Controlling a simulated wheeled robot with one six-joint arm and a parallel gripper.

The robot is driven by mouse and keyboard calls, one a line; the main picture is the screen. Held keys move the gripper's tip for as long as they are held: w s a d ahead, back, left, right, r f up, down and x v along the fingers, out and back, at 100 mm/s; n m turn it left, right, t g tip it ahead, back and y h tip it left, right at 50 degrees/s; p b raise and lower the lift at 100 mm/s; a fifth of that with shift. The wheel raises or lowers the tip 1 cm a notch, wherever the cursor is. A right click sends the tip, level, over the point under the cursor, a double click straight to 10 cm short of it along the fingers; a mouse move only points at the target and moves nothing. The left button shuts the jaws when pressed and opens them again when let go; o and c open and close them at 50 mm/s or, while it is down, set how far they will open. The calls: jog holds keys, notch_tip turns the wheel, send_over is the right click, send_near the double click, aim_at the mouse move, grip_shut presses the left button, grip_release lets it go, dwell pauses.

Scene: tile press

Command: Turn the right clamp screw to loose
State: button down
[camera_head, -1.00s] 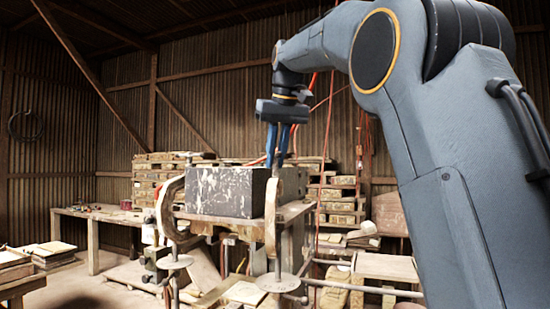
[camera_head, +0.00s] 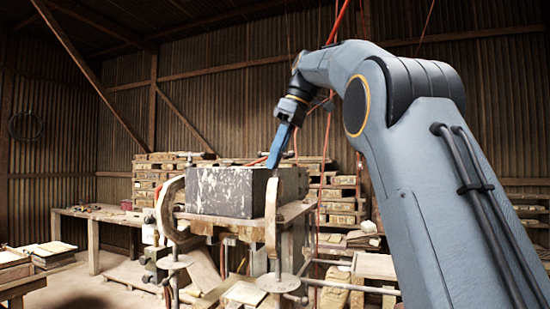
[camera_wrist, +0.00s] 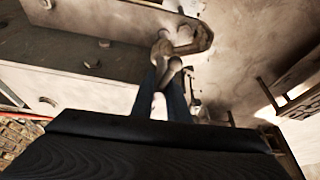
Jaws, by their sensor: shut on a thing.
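The press holds a large mottled dark block (camera_head: 222,192) between two pale C-shaped clamps. The right clamp (camera_head: 271,215) stands at the block's right end, its top close under my gripper (camera_head: 272,164). The left clamp (camera_head: 168,207) stands at the other end. In the wrist view my gripper (camera_wrist: 165,68) has its blue fingers shut on the top of the right clamp screw (camera_wrist: 163,48). The wrist leans, with the fingers sloping down to the left in the head view. The fingers and the gripper body hide part of the screw, so its turn angle cannot be read.
Round metal discs (camera_head: 278,283) sit low on the clamp screws in front. Stacked tiles or boxes stand behind the press. Red hoses (camera_head: 326,135) hang near my arm.

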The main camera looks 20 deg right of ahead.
jog(key=shift+f+n+g, duration=0.2)
jog(key=shift+n+g, duration=0.1)
jog(key=shift+n, duration=0.3)
jog(key=c, duration=1.7)
grip_release()
jog(key=shift+r, duration=0.1)
jog(key=shift+c, duration=0.2)
jog(key=shift+r, duration=0.2)
